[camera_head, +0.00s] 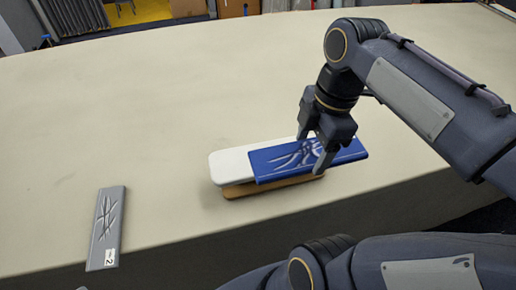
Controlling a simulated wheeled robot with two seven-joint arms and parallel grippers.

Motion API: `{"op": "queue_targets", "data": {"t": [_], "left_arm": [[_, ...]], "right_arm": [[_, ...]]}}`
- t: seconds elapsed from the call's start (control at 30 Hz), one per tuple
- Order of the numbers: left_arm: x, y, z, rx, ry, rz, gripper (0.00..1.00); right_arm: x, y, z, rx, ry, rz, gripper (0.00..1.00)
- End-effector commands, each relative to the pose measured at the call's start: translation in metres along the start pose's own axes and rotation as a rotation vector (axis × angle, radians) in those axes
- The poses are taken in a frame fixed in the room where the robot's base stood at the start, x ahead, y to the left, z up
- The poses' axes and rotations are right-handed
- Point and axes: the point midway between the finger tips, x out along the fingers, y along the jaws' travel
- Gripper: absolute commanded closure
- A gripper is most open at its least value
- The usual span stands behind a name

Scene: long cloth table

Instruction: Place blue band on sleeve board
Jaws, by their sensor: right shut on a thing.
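The blue band (280,163) is a flat blue strip with a pale branching pattern. My right gripper (311,155) is shut on it from above, near its middle. The sleeve board has a white padded top (230,166) and a tan wooden base (250,189). The band lies over the right part of the board, roughly along its length, and hides that part. The white left end shows bare. I cannot tell whether the band touches the pad or is held just above it. My left gripper is not in view.
A grey patterned strip (105,225) with a label "2" lies at the left, by the table's front edge. The cloth table (130,110) is clear behind and left of the board. The front edge runs close below the board. My arm links fill the right and bottom.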

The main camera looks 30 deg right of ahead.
Motion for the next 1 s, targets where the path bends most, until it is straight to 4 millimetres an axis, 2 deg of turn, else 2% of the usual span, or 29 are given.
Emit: {"op": "queue_targets", "data": {"t": [0.3,0.5,0.8,1.0], "left_arm": [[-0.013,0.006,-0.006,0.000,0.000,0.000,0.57],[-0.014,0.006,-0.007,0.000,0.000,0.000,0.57],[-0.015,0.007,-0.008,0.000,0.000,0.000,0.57],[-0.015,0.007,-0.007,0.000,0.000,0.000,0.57]], "right_arm": [[0.037,0.075,-0.014,0.002,0.002,-0.010,0.55],[0.076,0.102,-0.015,0.002,0.001,-0.007,0.55],[0.102,0.120,-0.015,0.003,0.000,-0.005,0.55],[0.126,0.119,-0.011,0.003,0.001,-0.002,0.55]]}}
